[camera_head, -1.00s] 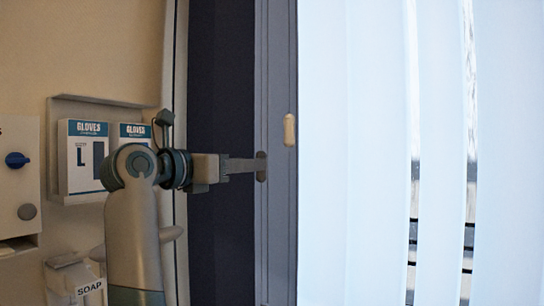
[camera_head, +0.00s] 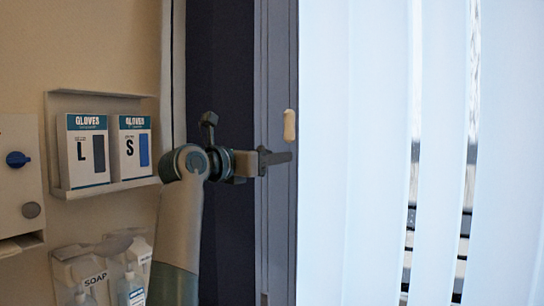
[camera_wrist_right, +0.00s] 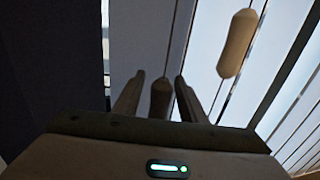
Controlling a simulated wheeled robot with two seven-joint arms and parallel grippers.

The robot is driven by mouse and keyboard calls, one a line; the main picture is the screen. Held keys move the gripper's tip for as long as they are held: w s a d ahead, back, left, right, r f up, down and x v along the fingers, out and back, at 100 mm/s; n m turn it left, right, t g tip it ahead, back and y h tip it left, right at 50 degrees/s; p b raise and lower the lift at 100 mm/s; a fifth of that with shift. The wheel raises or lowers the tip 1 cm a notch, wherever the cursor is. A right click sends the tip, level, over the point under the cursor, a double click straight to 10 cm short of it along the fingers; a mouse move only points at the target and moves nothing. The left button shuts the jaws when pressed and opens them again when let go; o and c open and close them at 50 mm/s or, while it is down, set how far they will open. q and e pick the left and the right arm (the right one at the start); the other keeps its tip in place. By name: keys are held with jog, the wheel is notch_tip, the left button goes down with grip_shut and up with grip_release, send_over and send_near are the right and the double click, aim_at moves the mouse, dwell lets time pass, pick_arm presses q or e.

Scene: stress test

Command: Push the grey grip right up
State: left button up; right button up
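The grey grip (camera_wrist_right: 160,98) is a small dark rounded piece at the window track. In the right wrist view it stands upright between the fingers of my right gripper (camera_wrist_right: 158,97), with a visible gap on each side. The fingers are apart, and whether they touch the grip at any point I cannot tell. In the head view my right gripper (camera_head: 276,158) reaches across the track from the left and covers the grip. A cream grip (camera_head: 289,127) hangs just above and right of the fingers; it also shows in the right wrist view (camera_wrist_right: 238,43). My left gripper is out of view.
White vertical blind slats (camera_head: 360,150) fill the right side. A dark panel (camera_head: 221,70) stands left of the track. Glove boxes (camera_head: 87,150) and a soap bottle (camera_head: 90,283) are on the wall at left, behind my arm.

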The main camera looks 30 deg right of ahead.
grip_shut()
notch_tip(320, 180, up, 4)
jog(key=shift+r+p, duration=0.25)
jog(key=shift+p, duration=0.35)
jog(key=shift+c, duration=0.3)
grip_release()
jog(key=shift+o, duration=0.3)
jog(key=shift+a+f, duration=0.1)
jog(key=shift+f, duration=0.1)
jog(key=b+v, duration=0.7)
jog(key=v, duration=1)
jog(key=shift+s+b, duration=0.15)
jog(key=shift+b, duration=0.25)
